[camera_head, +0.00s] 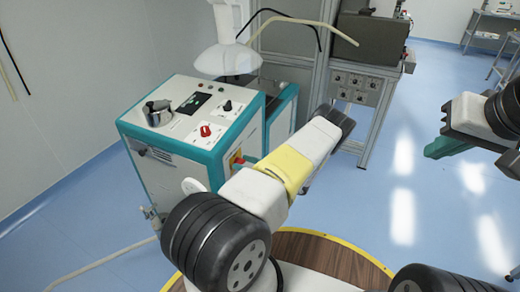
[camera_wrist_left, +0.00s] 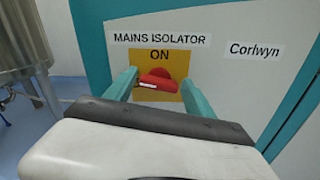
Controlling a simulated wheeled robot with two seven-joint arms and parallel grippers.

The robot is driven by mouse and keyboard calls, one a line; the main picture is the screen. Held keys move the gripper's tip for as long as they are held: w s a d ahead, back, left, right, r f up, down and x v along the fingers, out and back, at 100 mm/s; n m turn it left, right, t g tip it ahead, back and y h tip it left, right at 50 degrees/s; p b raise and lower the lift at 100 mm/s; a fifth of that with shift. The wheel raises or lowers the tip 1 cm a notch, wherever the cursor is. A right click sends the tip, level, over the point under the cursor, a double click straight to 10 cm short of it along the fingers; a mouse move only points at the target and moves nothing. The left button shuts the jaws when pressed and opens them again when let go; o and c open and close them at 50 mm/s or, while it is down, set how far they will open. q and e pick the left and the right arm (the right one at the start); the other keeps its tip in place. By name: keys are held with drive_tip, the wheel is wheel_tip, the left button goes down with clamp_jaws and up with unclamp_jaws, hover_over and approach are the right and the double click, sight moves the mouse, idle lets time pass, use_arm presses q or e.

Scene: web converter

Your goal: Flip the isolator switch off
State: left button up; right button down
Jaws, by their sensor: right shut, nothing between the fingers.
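The isolator switch is a red rotary handle (camera_wrist_left: 157,80) on a yellow plate (camera_wrist_left: 172,95), under the words "MAINS ISOLATOR" and "ON". The handle lies nearly horizontal, slightly tilted. In the head view the switch (camera_head: 237,159) shows small on the side of the teal and white machine (camera_head: 190,130). My left gripper (camera_wrist_left: 157,84) is open, with one teal finger on each side of the handle; I cannot tell if either touches it. In the head view my left arm hides most of that gripper. My right gripper (camera_head: 432,152) is shut and empty, away to the right.
The machine's top has another red knob (camera_head: 206,130) and a black knob (camera_head: 227,106). A white hanging fixture (camera_head: 229,55) is above it. A grey cabinet with a row of switches (camera_head: 356,82) stands behind. Blue floor (camera_head: 400,190) lies clear at right.

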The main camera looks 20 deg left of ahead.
use_arm(q)
drive_tip(key=c, duration=1)
drive_tip(key=shift+s+n, duration=0.1)
drive_tip(key=shift+n, duration=1.2)
drive_tip(key=o, duration=1.4)
drive_tip(key=d, duration=0.7)
drive_tip(key=shift+s+d, duration=0.3)
drive_tip(key=shift+d, duration=0.1)
